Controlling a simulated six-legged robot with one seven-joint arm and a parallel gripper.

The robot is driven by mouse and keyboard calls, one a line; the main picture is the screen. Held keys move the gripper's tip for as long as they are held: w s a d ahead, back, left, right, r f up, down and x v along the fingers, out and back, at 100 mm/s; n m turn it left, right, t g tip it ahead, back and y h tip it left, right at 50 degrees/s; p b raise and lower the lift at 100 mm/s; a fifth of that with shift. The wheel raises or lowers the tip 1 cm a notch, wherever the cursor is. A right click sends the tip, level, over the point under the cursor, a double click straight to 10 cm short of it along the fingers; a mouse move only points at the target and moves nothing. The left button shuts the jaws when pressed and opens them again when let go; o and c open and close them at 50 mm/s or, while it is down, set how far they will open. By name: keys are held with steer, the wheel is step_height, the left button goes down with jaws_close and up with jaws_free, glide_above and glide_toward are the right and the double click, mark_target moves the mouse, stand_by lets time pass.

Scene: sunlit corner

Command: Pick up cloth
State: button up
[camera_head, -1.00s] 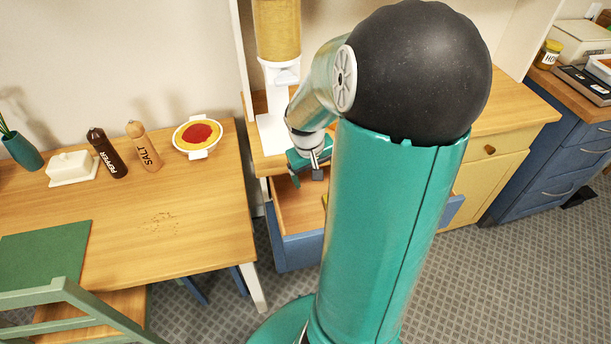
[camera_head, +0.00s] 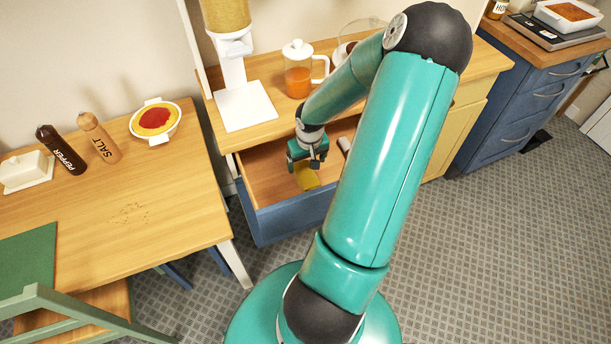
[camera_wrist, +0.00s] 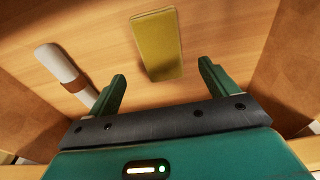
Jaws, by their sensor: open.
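A yellow folded cloth (camera_wrist: 157,45) lies on the wooden floor of the open blue drawer (camera_head: 282,219). It also shows in the head view (camera_head: 306,178), partly hidden by my gripper. My gripper (camera_wrist: 162,82) is open and empty above the drawer. In the wrist view the cloth lies beyond the fingertips, roughly centred between them, and nothing is between the fingers. In the head view my gripper (camera_head: 308,163) is over the drawer, just above the cloth.
The drawer walls stand close on both sides. Above the drawer, a dispenser (camera_head: 240,95) and a glass jug (camera_head: 298,72) stand on the counter. A table (camera_head: 180,205) is at left.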

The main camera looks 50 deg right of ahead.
mark_target(305, 174)
steer(key=f, duration=0.5)
steer(key=shift+w+f, duration=0.2)
steer(key=shift+f, duration=0.15)
steer(key=c, duration=1.1)
